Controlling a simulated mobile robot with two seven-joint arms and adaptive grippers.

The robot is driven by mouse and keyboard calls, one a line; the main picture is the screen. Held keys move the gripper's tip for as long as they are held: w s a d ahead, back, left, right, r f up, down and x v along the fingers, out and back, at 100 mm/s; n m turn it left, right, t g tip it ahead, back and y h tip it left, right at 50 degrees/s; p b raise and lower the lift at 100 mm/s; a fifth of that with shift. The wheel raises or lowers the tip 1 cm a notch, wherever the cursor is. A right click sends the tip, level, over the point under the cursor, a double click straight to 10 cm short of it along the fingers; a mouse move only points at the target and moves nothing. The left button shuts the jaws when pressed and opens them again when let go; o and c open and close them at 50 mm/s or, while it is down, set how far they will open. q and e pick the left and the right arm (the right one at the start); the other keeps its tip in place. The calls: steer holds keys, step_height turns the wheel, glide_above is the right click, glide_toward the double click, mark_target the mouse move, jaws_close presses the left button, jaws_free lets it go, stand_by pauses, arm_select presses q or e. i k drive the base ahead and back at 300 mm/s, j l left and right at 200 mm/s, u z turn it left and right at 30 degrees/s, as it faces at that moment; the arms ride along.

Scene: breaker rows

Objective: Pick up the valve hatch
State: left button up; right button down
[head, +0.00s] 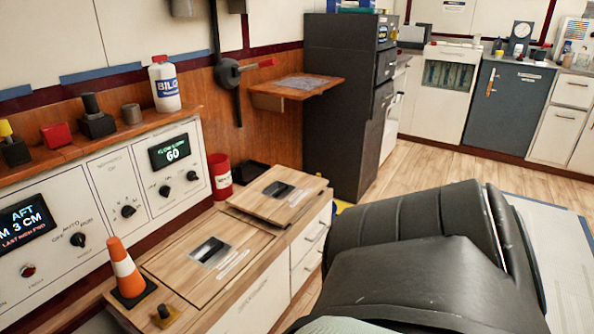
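Two square wooden hatch panels lie on the low counter at the left. The nearer panel (183,258) sits flat in its opening, with a black and silver inset and a white label. The farther panel (252,201) sits slightly askew and proud of the counter top, with a dark inset and a small white label. The labels are too small to read, so I cannot tell which one is the valve hatch. Neither of my grippers shows in the head view.
A red canister (219,177) stands behind. A large black padded shape (425,250), seemingly a seat, fills the right foreground. Wooden floor (440,172) is open beyond.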

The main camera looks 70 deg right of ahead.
mark_target(277, 195)
steer(key=z, duration=2)
steer(key=i+l+u, duration=0.1)
steer(key=u, duration=0.3)
steer(key=l+u, duration=0.15)
steer(key=u, duration=0.2)
steer(key=i+l+u, duration=0.1)
steer(key=u, duration=0.3)
steer(key=l+u, duration=0.25)
steer(key=l, duration=0.3)
steer(key=l+u, duration=0.3)
steer(key=l, duration=0.25)
steer(key=i+l, duration=0.05)
